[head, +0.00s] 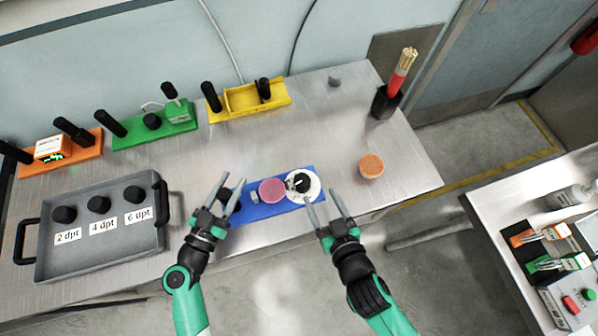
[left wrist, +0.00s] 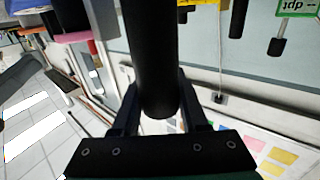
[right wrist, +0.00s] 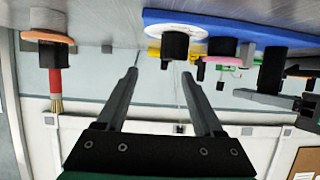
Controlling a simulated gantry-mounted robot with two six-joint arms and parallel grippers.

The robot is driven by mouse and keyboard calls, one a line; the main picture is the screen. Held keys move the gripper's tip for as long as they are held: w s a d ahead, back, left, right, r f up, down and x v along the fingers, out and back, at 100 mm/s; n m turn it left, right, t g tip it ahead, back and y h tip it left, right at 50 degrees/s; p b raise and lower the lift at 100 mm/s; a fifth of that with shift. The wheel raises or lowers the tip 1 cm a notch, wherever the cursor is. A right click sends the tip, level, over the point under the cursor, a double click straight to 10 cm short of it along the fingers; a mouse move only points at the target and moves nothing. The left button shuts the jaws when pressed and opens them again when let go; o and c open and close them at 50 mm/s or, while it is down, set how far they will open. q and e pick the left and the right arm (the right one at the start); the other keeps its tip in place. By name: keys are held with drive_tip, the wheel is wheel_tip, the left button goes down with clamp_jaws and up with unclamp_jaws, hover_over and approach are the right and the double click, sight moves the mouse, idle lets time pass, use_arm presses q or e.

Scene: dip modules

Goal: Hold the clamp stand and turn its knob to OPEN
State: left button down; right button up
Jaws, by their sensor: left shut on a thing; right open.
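The clamp stand is a blue base (head: 262,211) at the front of the table. It carries a black post at its left end, a pink disc (head: 271,190) and a white dial (head: 310,192) with a black knob (head: 301,182) at its right end. My left gripper (head: 226,186) is shut on the black post, which fills the space between its fingers in the left wrist view (left wrist: 152,65). My right gripper (head: 320,196) is open and empty, just front-right of the dial. In the right wrist view the knob (right wrist: 175,45) is beyond the fingertips. Any dial lettering is unreadable.
A grey tray (head: 100,250) with labelled black knobs is at left. Orange (head: 90,158), green (head: 165,137) and yellow (head: 245,112) stands line the back. An orange disc (head: 371,166) and a black holder (head: 384,103) are at right. Table between dial and yellow stand is clear.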

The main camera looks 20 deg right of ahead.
sight(299, 175)
drive_tip(key=shift+s+a+n+y, duration=0.15)
drive_tip(key=shift+a+y, duration=0.05)
drive_tip(key=shift+a, duration=0.3)
drive_tip(key=shift+s+a+n+y, duration=0.1)
drive_tip(key=shift+a+n+y, duration=0.1)
drive_tip(key=shift+a, duration=0.3)
drive_tip(key=x, duration=1.2)
drive_tip(key=shift+d+f, duration=0.1)
drive_tip(key=shift+f, duration=0.05)
clamp_jaws()
